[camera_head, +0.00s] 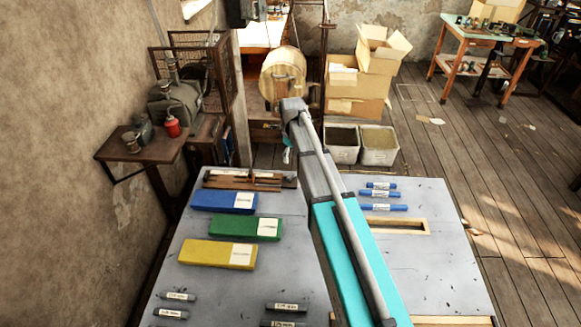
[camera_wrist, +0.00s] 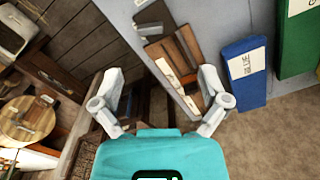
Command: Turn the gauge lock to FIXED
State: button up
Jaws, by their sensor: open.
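A brown wooden gauge-like fixture (camera_head: 250,180) lies at the far left edge of the grey table (camera_head: 300,205). In the wrist view the wooden fixture (camera_wrist: 184,50) shows ahead of my gripper, with a pale labelled strip along it. The gauge lock is too small to make out, and its setting cannot be read. My gripper (camera_wrist: 158,78) has its two pale fingers spread wide with nothing between them. It is apart from the fixture, near the table's far edge. In the head view my arm mostly hides it.
Blue (camera_head: 224,202), green (camera_head: 241,228) and yellow (camera_head: 218,253) boxes lie in front of the fixture. Small blue bars (camera_head: 383,207) and a wooden-framed slot (camera_head: 395,227) are on the right. A wall (camera_head: 60,120) bounds the left side.

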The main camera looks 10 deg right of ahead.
aim_at(290, 175)
jog(key=shift+w+r+n, duration=0.25)
jog(key=shift+w+r, duration=0.05)
jog(key=shift+w, duration=0.3)
jog(key=shift+w+r+n, duration=0.25)
jog(key=shift+w, duration=0.35)
jog(key=shift+f, duration=0.2)
notch_tip(290, 175, down, 13)
jog(key=b, duration=1.3)
jog(key=shift+f, duration=0.2)
jog(key=shift+c, duration=0.2)
jog(key=shift+a, duration=0.1)
jog(key=c, duration=1.1)
